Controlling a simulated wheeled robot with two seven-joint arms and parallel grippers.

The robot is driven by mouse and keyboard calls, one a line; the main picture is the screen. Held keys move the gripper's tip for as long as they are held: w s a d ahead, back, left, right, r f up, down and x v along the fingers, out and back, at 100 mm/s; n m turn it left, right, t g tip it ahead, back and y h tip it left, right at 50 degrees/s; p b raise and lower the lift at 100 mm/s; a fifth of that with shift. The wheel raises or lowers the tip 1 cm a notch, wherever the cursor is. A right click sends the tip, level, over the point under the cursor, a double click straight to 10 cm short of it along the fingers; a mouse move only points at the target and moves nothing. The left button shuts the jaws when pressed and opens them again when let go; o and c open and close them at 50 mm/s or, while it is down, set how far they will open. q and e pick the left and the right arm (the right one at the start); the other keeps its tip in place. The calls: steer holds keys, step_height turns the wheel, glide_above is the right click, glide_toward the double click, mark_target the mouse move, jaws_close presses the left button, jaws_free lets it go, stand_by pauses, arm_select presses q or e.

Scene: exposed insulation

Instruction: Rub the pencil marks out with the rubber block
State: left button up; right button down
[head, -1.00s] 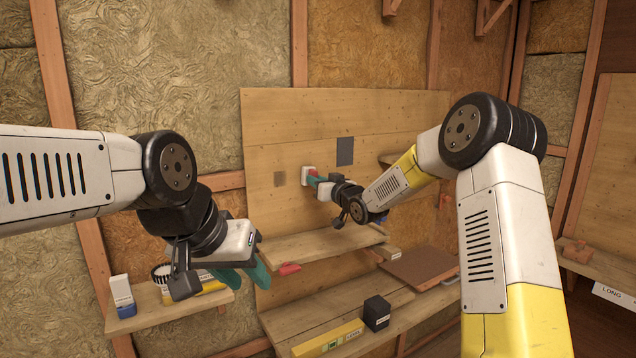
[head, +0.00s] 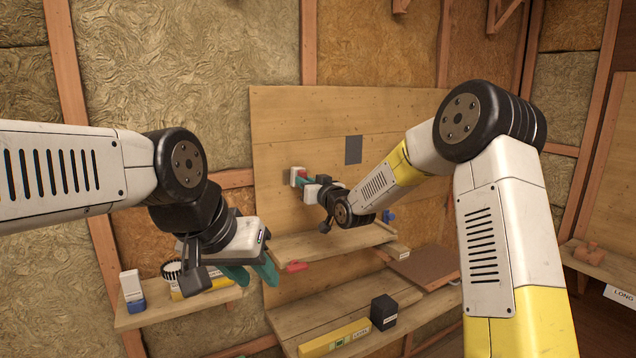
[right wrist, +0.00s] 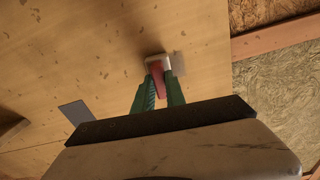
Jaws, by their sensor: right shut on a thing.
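My right gripper (head: 308,181) is shut on the rubber block (head: 294,176), which has a white pad and a red grip. The block is at the upright plywood board (head: 320,115), left of a dark grey square. In the right wrist view the white pad (right wrist: 157,60) faces the board, and I cannot tell whether it presses on it. The pencil marks (right wrist: 178,63) show there as a greyish patch at the pad's right edge; the block partly hides them. My left gripper (head: 250,273) is open and empty in front of the board's lower left.
The dark grey square (head: 354,150) is on the board. A narrow shelf (head: 335,242) with a red item (head: 296,267) is below the block. A yellow level (head: 335,338) and a black box (head: 383,312) lie lower. A side shelf (head: 150,314) holds small containers.

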steer(key=shift+s+a, duration=0.45)
steer(key=shift+a, duration=0.3)
steer(key=shift+s+a, duration=0.5)
steer(key=shift+a, duration=0.2)
steer(key=shift+s+a, duration=0.45)
steer(key=shift+a, duration=0.3)
steer(key=shift+s+r, duration=0.1)
steer(key=shift+v, duration=2.9)
steer(key=shift+d, duration=0.3)
steer(key=shift+v, duration=1.3)
